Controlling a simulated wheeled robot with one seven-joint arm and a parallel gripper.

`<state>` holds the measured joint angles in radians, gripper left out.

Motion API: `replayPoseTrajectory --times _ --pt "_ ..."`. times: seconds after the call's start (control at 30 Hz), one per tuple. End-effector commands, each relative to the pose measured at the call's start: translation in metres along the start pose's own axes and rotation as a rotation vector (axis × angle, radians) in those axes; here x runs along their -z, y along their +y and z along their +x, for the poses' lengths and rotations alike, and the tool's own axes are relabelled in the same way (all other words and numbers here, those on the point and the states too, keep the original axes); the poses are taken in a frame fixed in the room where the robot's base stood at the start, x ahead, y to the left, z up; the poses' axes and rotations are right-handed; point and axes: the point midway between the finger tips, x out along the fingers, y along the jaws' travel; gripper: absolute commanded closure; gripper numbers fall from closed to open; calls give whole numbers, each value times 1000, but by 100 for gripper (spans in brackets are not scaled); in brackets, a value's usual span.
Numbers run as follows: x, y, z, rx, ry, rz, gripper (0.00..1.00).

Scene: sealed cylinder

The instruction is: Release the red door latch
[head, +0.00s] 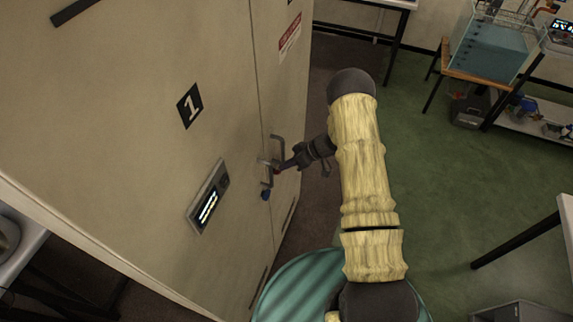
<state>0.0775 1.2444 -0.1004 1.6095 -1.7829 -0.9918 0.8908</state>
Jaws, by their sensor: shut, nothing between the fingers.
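A tall beige cabinet (130,140) with a "1" label fills the left side of the head view. A small red part, which looks like the latch (277,171), shows beside the door seam. My gripper (286,164) is shut at the latch, its tips touching or very close to it; I cannot tell which. The fingers and their small size in the picture hide part of the latch. A grey metal handle (279,145) stands out from the door just above. A blue-ended part (266,194) hangs just below.
A lit display panel (208,197) is on the cabinet front. A teal striped round object (300,285) stands below my arm. A wooden table (480,68) with a blue tank is at the back right. Green floor (440,170) is open to the right.

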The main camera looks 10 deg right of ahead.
Motion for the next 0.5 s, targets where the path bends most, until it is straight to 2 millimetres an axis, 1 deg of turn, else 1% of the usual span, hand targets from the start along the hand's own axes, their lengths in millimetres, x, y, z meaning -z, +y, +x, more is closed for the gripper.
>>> replayPoseTrajectory --times 0.33,0.5 --pt "0 0 0 0 0 0 100" --pt "0 -5 0 1 0 1 100"
